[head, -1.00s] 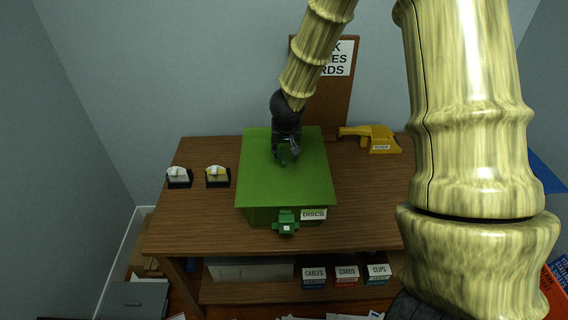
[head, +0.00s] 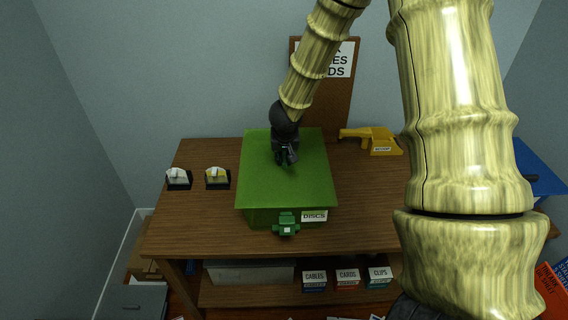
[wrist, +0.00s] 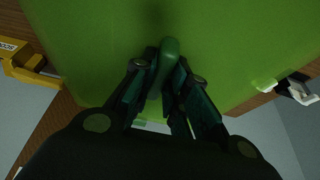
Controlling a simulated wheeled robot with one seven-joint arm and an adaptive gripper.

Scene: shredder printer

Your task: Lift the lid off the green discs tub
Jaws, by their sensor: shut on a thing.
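The green discs tub (head: 262,217) stands on the wooden desk, with a "DISCS" label and a dark green latch (head: 286,224) on its front. Its flat bright green lid (head: 290,190) covers the top; I cannot tell any gap between lid and tub. My gripper (head: 286,158) is over the middle of the lid, pointing down. In the wrist view my fingers (wrist: 170,90) are shut on the lid's green handle (wrist: 170,50), which stands up from the lid between them. In the head view the gripper mostly hides the handle.
Two small black-based holders (head: 178,179) (head: 217,178) sit left of the tub. A yellow tool (head: 375,140) with a label lies at the back right. A brown board (head: 333,110) stands behind. Labelled boxes (head: 347,279) are on the shelf below. My arm hides the desk's right side.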

